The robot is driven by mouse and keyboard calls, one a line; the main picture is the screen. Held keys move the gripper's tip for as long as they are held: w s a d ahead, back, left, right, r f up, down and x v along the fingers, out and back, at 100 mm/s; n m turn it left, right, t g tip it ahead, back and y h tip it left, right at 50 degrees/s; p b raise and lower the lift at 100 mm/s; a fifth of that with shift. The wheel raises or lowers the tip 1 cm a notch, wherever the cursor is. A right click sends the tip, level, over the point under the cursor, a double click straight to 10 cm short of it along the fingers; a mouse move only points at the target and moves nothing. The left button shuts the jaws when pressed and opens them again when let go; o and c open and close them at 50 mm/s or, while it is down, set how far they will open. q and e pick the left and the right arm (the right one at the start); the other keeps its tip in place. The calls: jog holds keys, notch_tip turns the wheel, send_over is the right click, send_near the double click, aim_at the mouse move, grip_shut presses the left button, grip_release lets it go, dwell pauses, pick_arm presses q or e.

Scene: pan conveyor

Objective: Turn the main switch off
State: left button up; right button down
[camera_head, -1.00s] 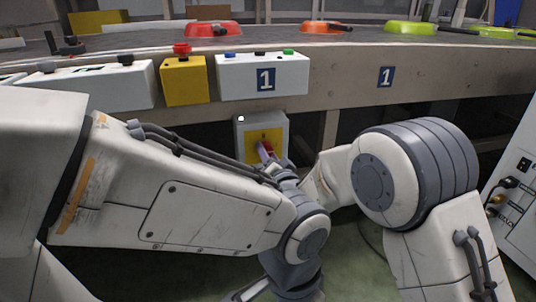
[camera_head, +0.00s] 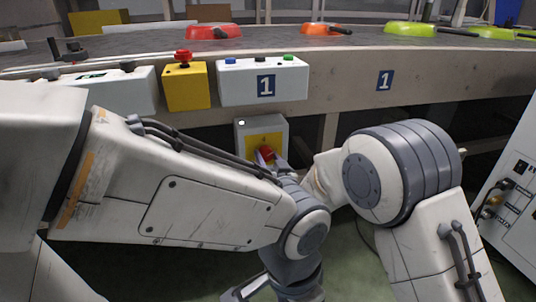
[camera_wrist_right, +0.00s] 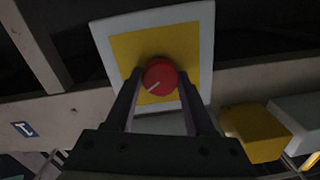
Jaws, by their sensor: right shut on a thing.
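The main switch is a red round knob (camera_head: 266,153) on a yellow plate in a light grey box (camera_head: 281,127) below the conveyor's edge. In the right wrist view the knob (camera_wrist_right: 160,75) shows a white line slanting to the lower left, on the yellow plate (camera_wrist_right: 190,45). My right gripper (camera_wrist_right: 161,80) has its two fingers on either side of the knob and is shut on it. In the head view its fingertips (camera_head: 265,159) show at the knob's lower side, and my left arm hides much of the wrist. My left gripper cannot be made out.
Above the switch are a yellow box with a red button (camera_head: 185,85) and a white button box (camera_head: 290,80). Red, orange and green pans lie on the conveyor (camera_head: 270,50). A white cabinet with plugs (camera_head: 510,190) stands at right. My left arm crosses close in front.

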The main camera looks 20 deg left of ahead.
jog(key=n+p, duration=0.2)
jog(key=n, duration=0.3)
jog(key=shift+r, duration=0.1)
jog(key=n+p, duration=0.2)
jog(key=n, duration=0.4)
jog(key=shift+h, duration=0.3)
dwell(0.3)
jog(key=shift+c, duration=1.3)
grip_release()
jog(key=p+v, duration=0.4)
jog(key=v, duration=0.6)
jog(key=shift+s, duration=0.25)
